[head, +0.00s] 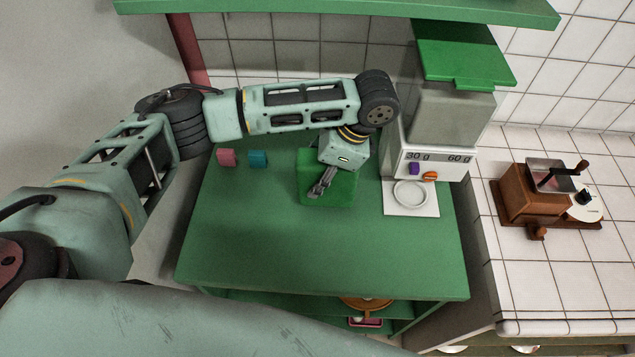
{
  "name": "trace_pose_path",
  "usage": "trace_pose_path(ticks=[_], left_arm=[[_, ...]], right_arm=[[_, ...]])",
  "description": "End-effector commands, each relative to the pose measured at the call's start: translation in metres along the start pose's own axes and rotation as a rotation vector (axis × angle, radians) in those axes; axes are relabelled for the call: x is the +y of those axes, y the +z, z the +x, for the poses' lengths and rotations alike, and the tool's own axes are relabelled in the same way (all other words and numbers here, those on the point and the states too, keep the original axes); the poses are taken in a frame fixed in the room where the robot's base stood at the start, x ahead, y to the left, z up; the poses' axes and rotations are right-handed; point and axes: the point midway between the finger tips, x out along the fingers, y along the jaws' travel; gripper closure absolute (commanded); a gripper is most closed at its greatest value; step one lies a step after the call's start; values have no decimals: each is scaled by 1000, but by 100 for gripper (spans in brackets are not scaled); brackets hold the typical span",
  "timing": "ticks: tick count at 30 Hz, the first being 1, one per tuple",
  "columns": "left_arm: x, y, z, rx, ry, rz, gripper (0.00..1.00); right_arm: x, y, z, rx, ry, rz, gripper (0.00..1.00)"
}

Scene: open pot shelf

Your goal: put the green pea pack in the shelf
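A green box-like item (347,192), which looks like the green pea pack, is on the green table top (250,235), close to the same colour as it. My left gripper (318,190) reaches in from the left and points down over this item, its fingers in front of it. I cannot tell whether the fingers touch it or how far apart they are. An open green shelf level (270,305) shows under the table top, and a green shelf board (350,8) spans the top of the view. My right gripper is not in view.
A white scale-like dispenser (430,165) with a round dish (410,193) stands right of the item. Pink (226,157) and teal (258,158) blocks lie at the back left. A wooden grinder (530,205) is on the tiled counter. A brown round object (366,303) sits below.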

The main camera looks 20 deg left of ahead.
Motion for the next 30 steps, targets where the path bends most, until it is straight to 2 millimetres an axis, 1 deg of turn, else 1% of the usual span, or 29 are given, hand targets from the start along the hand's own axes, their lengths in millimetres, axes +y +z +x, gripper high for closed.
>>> trace_pose_path(ticks=[6,8,14,18,19,25,30], left_arm=[[1,-10,25,-3,2,0,94],[0,-12,30,-1,1,-1,94],[0,-13,32,0,0,-1,94],[0,-14,34,-1,1,-1,94],[1,-14,35,-1,2,0,50],[0,-14,34,-1,1,0,33],[0,-14,34,-1,1,-1,33]], right_arm=[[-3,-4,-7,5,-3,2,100],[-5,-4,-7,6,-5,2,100],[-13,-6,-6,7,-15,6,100],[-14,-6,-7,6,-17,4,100],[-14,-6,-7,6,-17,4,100],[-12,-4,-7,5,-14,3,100],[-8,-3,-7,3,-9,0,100]])
